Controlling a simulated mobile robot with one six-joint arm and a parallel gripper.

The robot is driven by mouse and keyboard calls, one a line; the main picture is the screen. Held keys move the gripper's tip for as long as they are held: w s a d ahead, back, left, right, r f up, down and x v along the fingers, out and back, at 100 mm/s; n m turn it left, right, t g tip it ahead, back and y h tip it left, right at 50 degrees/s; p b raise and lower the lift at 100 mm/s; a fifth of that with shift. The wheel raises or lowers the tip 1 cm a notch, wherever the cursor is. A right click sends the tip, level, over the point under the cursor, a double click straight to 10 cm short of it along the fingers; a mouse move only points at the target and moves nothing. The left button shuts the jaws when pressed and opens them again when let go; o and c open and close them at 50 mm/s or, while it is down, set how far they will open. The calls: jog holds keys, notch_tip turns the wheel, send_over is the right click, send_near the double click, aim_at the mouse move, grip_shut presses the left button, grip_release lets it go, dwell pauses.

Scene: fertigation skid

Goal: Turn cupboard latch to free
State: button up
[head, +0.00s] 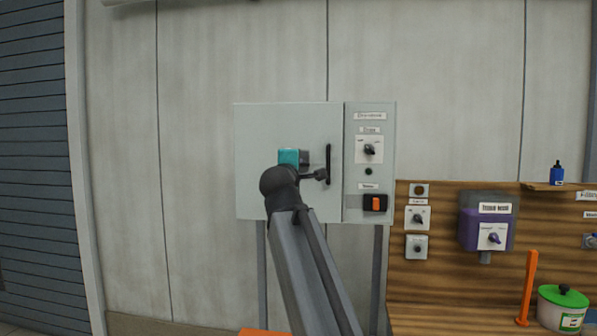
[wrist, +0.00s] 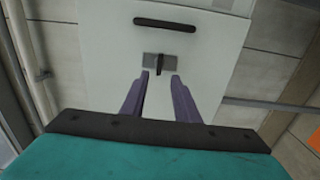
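The cupboard (head: 262,125) is a pale grey box on legs against the wall, with its door shut. A long dark handle stands upright near the door's right edge (head: 328,165); it lies crosswise in the wrist view (wrist: 179,24). Below it in the wrist view is the latch (wrist: 158,66), a small dark bar upright in the picture across a grey plate. My gripper, teal-bodied with purple fingers (wrist: 159,80), is open and empty. Its fingertips appear on either side of the latch's near end; contact cannot be told. In the head view my gripper (head: 304,158) and arm hide the latch.
Right of the door is a control panel (head: 369,205) with a dial (head: 370,149) and an orange-black switch (head: 376,203). A wooden board (head: 450,270) carries switch boxes and a purple unit (head: 487,232). A green-lidded pot (head: 562,308) stands at lower right. The wall left of the cupboard is clear.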

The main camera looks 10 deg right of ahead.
jog(key=shift+v, duration=1.2)
jog(key=shift+r, duration=0.1)
